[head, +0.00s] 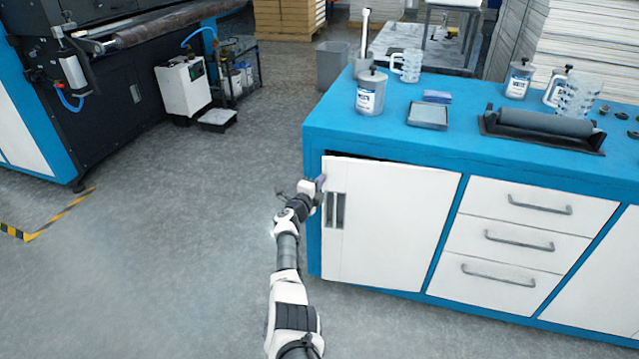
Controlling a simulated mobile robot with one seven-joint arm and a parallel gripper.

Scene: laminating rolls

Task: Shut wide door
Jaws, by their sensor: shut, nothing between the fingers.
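The wide white door (395,225) is at the left end of the blue workbench (450,150). It stands slightly ajar, with a dark gap along its top edge. A dark recessed handle shows near its left edge. My arm reaches up from the bottom of the view. My gripper (319,184) is at the door's upper left edge, above and left of the handle, and it is shut with nothing in it. I cannot tell whether the fingertips touch the door.
Drawers (515,240) with bar handles are right of the door. Cans, measuring jugs and a roller in a tray (545,125) stand on the bench top. A large dark machine (120,90) and a white unit (184,88) are at the left. The grey floor (170,240) between is clear.

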